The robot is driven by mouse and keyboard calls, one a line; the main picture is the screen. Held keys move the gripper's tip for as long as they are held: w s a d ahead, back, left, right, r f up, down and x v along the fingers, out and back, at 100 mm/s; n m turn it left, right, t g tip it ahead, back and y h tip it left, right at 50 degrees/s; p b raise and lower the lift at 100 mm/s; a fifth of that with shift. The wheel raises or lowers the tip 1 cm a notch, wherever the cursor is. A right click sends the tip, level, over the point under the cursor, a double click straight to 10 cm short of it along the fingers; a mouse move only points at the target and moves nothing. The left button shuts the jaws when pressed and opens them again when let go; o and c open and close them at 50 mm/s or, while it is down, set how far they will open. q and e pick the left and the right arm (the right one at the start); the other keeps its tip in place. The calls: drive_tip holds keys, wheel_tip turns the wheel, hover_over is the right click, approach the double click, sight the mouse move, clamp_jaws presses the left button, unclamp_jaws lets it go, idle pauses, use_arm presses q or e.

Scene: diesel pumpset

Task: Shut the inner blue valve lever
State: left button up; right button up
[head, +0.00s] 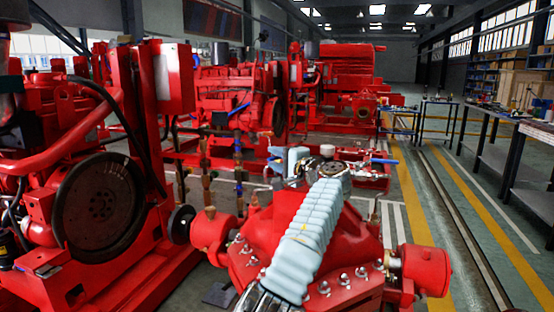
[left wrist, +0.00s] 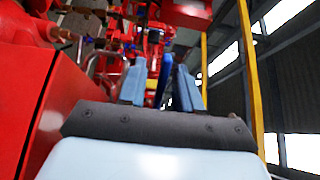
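Several blue valve parts show on the upright pipes left of my arm in the head view: a slanted blue lever (head: 240,107) near the top and a blue valve piece (head: 238,150) lower down. Which is the inner one I cannot tell. Another blue handle (head: 385,160) shows to the right of my wrist. My left gripper (head: 277,167) is over the red pump, small and partly hidden by its own wrist. In the left wrist view its two pale blue fingers (left wrist: 160,90) are apart. A dark blue lever (left wrist: 164,78) shows in the gap between them; contact is unclear. My right gripper is out of view.
A red pump casing (head: 350,235) with bolted flanges lies below my left arm. A red engine with a dark flywheel (head: 100,205) stands at the left. Workbenches (head: 500,150) line the right. The marked floor aisle between is clear.

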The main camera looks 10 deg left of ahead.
use_arm(q)
drive_tip(key=shift+s+d+b, duration=0.25)
drive_tip(key=shift+d+b, duration=0.05)
drive_tip(key=shift+b, duration=0.05)
drive_tip(key=b+v, duration=0.2)
drive_tip(key=v, duration=0.3)
drive_tip(key=shift+s+d+f+b, duration=0.15)
drive_tip(key=shift+d+f+b, duration=0.05)
drive_tip(key=shift+b, duration=0.15)
drive_tip(key=b+v, duration=0.1)
drive_tip(key=v, duration=0.6)
drive_tip(key=shift+s+d+r, duration=0.2)
drive_tip(key=shift+s+r, duration=0.05)
drive_tip(key=shift+o, duration=0.3)
